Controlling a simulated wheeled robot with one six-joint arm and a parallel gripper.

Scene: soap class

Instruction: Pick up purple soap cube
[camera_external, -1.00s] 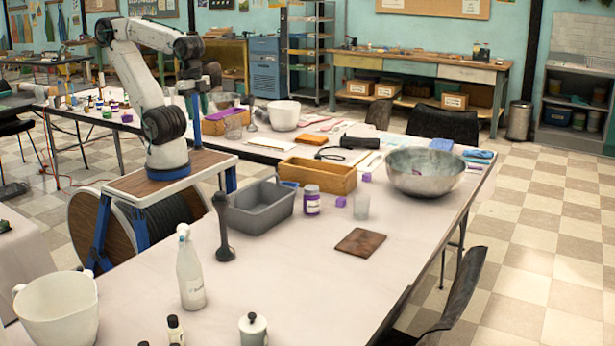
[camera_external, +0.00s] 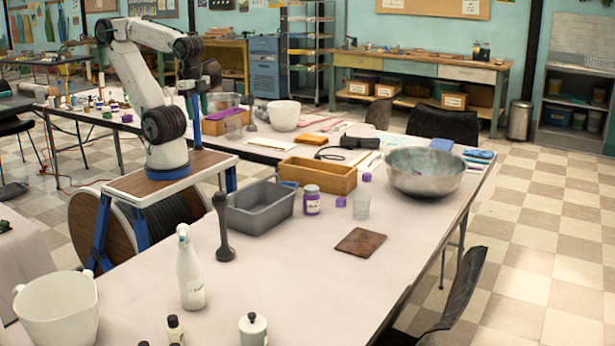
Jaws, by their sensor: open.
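A small purple soap cube (camera_external: 341,201) sits on the white table, between a purple-filled jar (camera_external: 312,201) and a clear glass (camera_external: 361,206). A second small purple cube (camera_external: 367,176) lies farther back, between the wooden box and the metal bowl. My gripper (camera_external: 212,75) is high at the left, well away from both cubes, and holds nothing that I can see. Its fingers are small and dark in this view.
A grey tub (camera_external: 262,222), a wooden box (camera_external: 330,180) and a large metal bowl (camera_external: 425,186) stand around the cubes.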

